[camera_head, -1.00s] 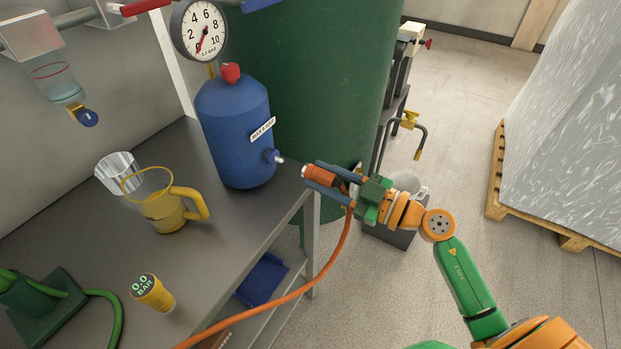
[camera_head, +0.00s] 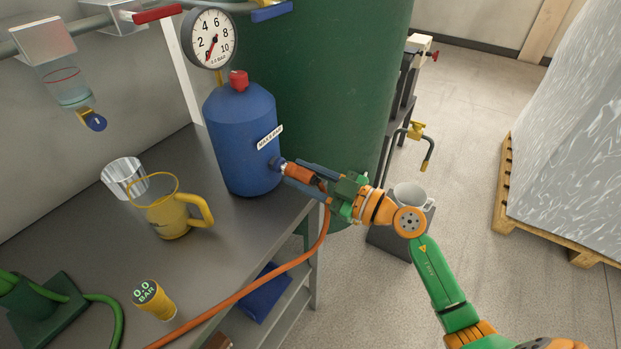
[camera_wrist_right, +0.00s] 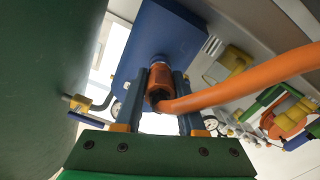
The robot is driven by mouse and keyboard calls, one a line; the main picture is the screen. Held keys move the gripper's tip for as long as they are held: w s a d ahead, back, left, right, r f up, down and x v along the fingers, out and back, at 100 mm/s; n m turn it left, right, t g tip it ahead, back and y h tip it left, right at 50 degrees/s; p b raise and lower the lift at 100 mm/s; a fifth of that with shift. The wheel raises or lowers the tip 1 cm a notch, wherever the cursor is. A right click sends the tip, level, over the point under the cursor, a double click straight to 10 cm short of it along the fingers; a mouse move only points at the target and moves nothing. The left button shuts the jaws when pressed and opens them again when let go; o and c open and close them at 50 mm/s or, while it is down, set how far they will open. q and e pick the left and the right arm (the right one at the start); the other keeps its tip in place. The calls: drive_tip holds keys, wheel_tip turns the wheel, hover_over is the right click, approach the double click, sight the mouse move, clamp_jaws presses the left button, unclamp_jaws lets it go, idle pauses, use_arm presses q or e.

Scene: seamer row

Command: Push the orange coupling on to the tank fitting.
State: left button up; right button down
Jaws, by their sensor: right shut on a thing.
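The blue tank (camera_head: 243,130) stands on the grey bench with a red cap on top. Its side fitting (camera_head: 279,163) points right, toward my right gripper. My right gripper (camera_head: 302,180) is shut on the orange coupling (camera_head: 301,172), with one finger on each side. The coupling's front end is at the fitting and seems to meet it; I cannot tell whether it is seated. In the right wrist view the coupling (camera_wrist_right: 160,80) lies between the fingers, with the blue tank (camera_wrist_right: 160,38) right behind it. My left gripper is not in view.
The orange hose (camera_head: 250,288) hangs from the coupling across the bench edge. A gauge (camera_head: 212,39) reading about zero is above the tank. A yellow jug (camera_head: 172,215) and yellow pressure meter (camera_head: 154,298) stand on the bench. A green tank (camera_head: 335,90) is close behind.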

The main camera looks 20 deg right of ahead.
idle(0.8)
drive_tip(key=shift+p, duration=0.6)
idle(0.4)
drive_tip(key=shift+p, duration=0.45)
idle(0.6)
drive_tip(key=shift+p, duration=0.4)
drive_tip(key=shift+w+a, duration=0.25)
drive_tip(key=shift+w, duration=0.05)
drive_tip(key=shift+c, duration=2.2)
unclamp_jaws()
